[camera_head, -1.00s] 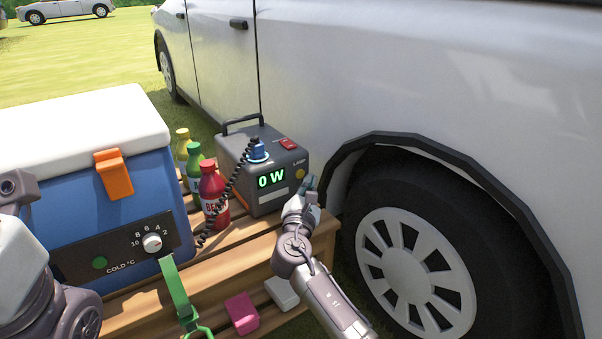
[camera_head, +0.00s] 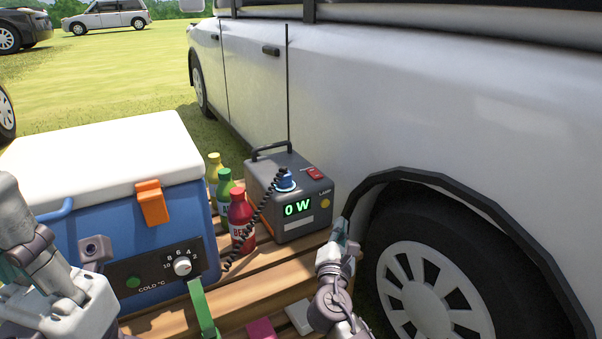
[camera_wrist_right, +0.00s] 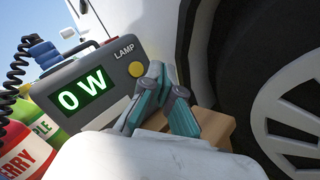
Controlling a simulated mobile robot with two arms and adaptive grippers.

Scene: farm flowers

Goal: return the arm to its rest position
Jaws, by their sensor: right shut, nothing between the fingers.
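My right gripper (camera_head: 341,236) is beside the right end of the wooden bench, between the grey power box and the car's rear wheel. In the right wrist view its teal fingers (camera_wrist_right: 160,95) are together with nothing between them, in front of the box's lower right corner. The grey power box (camera_head: 305,226) stands on the bench and its display reads 0 W. It also shows in the right wrist view (camera_wrist_right: 120,70), with a yellow LAMP button. My left arm comes in at the left edge, in front of the cooler; its fingertips do not show clearly.
A blue cooler (camera_head: 175,228) with a white lid stands on the wooden bench (camera_head: 262,279). Red (camera_head: 241,220), green and yellow bottles stand between cooler and box. The white car (camera_head: 450,120) and its wheel (camera_head: 425,290) are close on the right. A pink block (camera_head: 262,331) lies low in front.

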